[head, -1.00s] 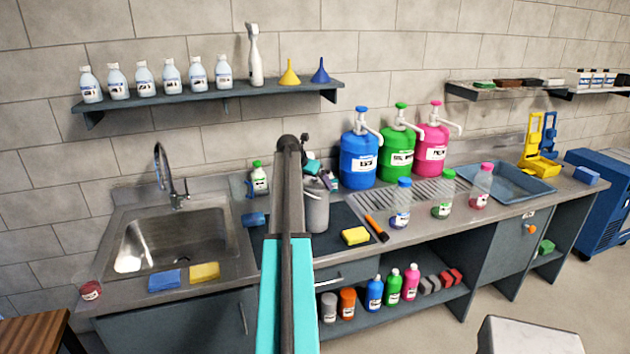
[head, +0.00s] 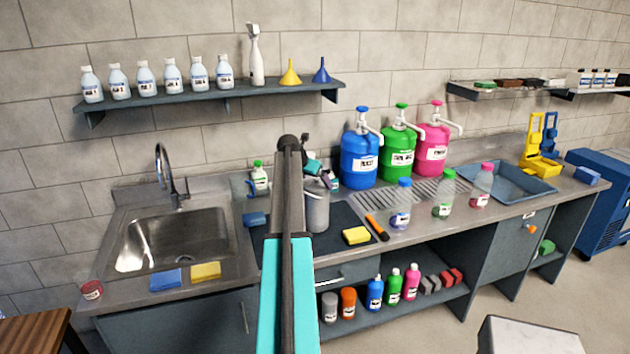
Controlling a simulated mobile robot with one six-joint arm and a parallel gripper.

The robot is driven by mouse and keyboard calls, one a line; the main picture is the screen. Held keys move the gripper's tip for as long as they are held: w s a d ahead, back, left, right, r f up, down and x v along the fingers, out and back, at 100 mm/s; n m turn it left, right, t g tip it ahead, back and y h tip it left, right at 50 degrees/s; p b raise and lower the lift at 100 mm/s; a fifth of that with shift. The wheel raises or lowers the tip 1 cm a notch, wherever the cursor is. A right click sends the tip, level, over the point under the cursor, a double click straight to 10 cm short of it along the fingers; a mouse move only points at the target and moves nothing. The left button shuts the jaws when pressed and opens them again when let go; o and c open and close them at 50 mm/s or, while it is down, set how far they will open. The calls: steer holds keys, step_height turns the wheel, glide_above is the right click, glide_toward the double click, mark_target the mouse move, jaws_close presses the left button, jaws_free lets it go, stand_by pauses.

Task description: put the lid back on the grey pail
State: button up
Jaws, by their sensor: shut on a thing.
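The grey pail (head: 317,212) stands upright on the dark mat on the counter, right of the sink. My arm crosses in front of it and hides its left side. My gripper (head: 322,178) is at the pail's top, small and partly hidden behind my arm. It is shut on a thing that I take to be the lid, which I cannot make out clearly. I cannot tell whether the lid touches the pail's rim.
A yellow sponge (head: 356,236) and an orange-handled tool (head: 377,228) lie right of the pail. A green-capped bottle (head: 259,179) and a blue cup-like thing (head: 254,219) are to its left. Blue, green and pink pump jugs (head: 359,160) stand behind to the right.

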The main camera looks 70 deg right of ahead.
steer(key=shift+d, duration=0.2)
stand_by(0.5)
steer(key=o, duration=0.7)
steer(key=shift+o, duration=0.2)
steer(key=shift+r, duration=0.1)
steer(key=shift+w+d+r+p, duration=0.1)
steer(key=shift+d+r+p, duration=0.05)
steer(key=shift+r+p, duration=0.65)
steer(key=shift+a+r, duration=0.2)
steer(key=shift+r, duration=0.3)
steer(key=shift+r+p, duration=1.4)
steer(key=shift+r, duration=0.65)
steer(key=shift+c, duration=0.4)
